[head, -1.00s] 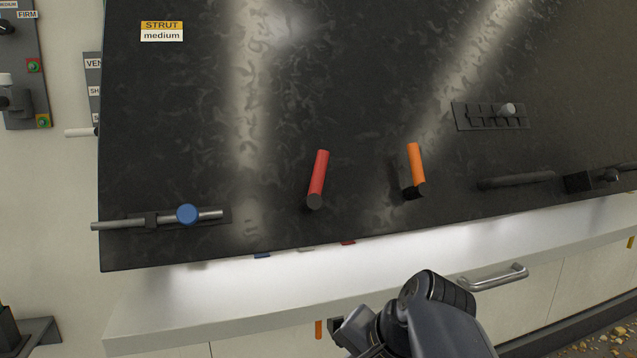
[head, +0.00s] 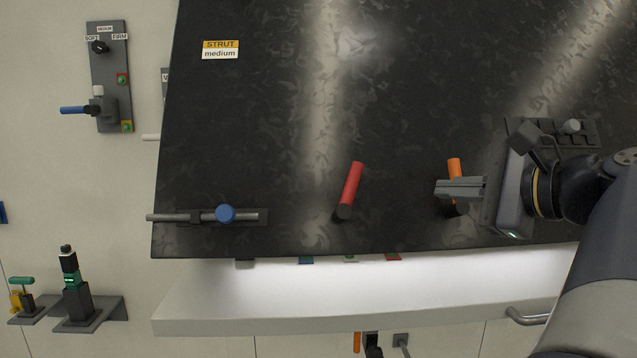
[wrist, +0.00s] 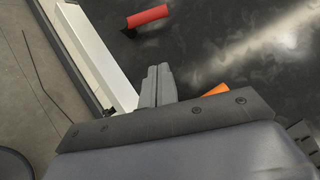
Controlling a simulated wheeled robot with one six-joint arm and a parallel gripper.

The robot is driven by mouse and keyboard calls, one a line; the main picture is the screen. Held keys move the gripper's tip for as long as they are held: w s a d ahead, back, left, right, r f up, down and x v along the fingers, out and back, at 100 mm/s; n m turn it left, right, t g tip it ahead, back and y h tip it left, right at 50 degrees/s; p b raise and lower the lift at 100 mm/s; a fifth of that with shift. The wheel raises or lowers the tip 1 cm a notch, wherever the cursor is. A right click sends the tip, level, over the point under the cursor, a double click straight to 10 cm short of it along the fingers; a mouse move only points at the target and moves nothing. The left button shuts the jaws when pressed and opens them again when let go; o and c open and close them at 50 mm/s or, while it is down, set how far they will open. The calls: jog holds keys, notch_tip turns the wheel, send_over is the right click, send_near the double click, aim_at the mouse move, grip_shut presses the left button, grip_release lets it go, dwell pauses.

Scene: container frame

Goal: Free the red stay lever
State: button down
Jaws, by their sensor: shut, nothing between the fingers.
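The red lever (head: 351,187) stands on the dark marbled panel, tilted slightly to the right from its dark pivot at the lower end. In the wrist view the red lever (wrist: 147,16) shows at the top, beyond the fingertips and apart from them. My gripper (head: 440,188) is shut and empty, its fingers pointing left, to the right of the red lever. The fingers cover the middle of the orange lever (head: 454,165) in the head view; I cannot tell if they touch it. In the wrist view my gripper (wrist: 159,72) shows both fingers together.
A slide bolt with a blue knob (head: 225,214) sits at the panel's lower left. A slotted plate (head: 590,130) is partly behind my wrist. A white ledge (head: 330,305) runs below the panel.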

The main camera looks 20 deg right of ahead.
jog(key=p, duration=0.2)
send_near(349, 190)
jog(key=w+d+f, duration=0.1)
jog(key=w+d, duration=0.4)
jog(key=shift+w+a+r+p, duration=0.1)
jog(key=shift+w+a+p, duration=0.1)
jog(key=shift+w+a, duration=0.3)
jog(key=shift+w+a+p, duration=0.15)
jog(key=shift+w+a, duration=0.1)
jog(key=shift+a, duration=0.45)
jog(key=shift+w+a+r+p, duration=0.1)
jog(key=shift+w+a+p, duration=0.1)
jog(key=shift+w+a, duration=0.3)
jog(key=shift+s+f, duration=0.1)
